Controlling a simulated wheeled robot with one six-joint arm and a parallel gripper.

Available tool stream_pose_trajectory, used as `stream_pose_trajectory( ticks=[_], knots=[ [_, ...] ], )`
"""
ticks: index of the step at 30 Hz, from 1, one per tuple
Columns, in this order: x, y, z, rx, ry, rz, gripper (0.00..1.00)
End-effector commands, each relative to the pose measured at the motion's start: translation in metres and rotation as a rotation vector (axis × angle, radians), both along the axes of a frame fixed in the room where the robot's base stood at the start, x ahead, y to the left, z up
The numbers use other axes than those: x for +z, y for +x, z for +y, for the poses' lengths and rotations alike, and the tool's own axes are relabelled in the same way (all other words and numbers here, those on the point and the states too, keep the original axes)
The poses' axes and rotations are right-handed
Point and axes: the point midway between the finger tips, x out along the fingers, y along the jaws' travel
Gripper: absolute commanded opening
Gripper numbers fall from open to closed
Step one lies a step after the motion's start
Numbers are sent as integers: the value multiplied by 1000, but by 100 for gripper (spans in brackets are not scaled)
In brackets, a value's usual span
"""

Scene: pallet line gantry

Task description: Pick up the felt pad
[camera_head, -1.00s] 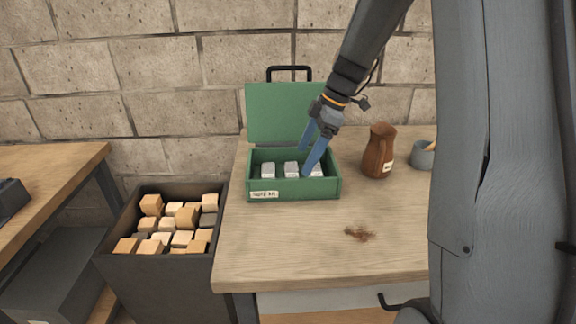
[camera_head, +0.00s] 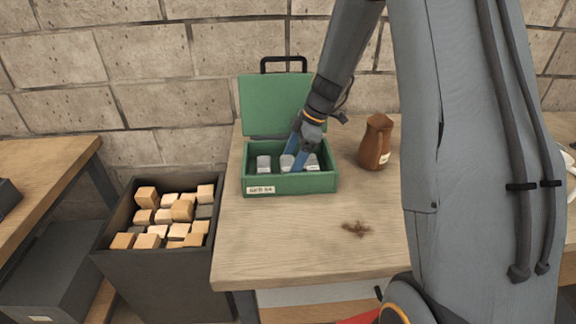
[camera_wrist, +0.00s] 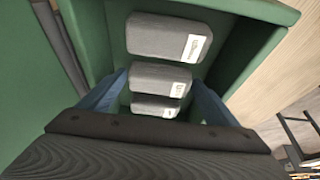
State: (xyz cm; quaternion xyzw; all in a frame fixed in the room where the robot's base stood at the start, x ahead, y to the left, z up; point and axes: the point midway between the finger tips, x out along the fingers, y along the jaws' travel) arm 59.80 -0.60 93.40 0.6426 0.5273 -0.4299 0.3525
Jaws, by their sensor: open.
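Three grey pads with white labels sit in a row in an open green box (camera_head: 318,185); their print is too small to read. In the head view they are a left pad (camera_head: 264,164), a middle pad (camera_head: 286,163) and a right pad (camera_head: 313,164), the last two partly hidden by my fingers. In the wrist view the pads (camera_wrist: 168,37) show one behind another. My gripper (camera_head: 297,163) is open, its blue fingers reaching down into the box. In the wrist view the fingers stand either side of the two lower pads (camera_wrist: 158,78); contact cannot be told.
The box's raised lid (camera_head: 274,105) stands behind it. A brown jug (camera_head: 375,143) is to its right. A brown crumbly patch (camera_head: 356,229) lies on the wooden table (camera_head: 280,245), whose front is otherwise clear. A dark bin (camera_head: 150,275) of blocks stands left.

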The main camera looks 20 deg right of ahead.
Motion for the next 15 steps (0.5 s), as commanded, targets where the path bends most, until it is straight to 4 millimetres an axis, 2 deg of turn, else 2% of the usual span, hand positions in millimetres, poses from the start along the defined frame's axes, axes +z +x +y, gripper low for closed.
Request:
stream_pose_trajectory(
  ticks=[8, 13, 15],
  knots=[
    [-2, 0, 1, 1, 0, 0, 82],
    [-2, 0, 1, 1, 0, 0, 53],
    [-2, 0, 1, 0, 0, 0, 52]
  ],
)
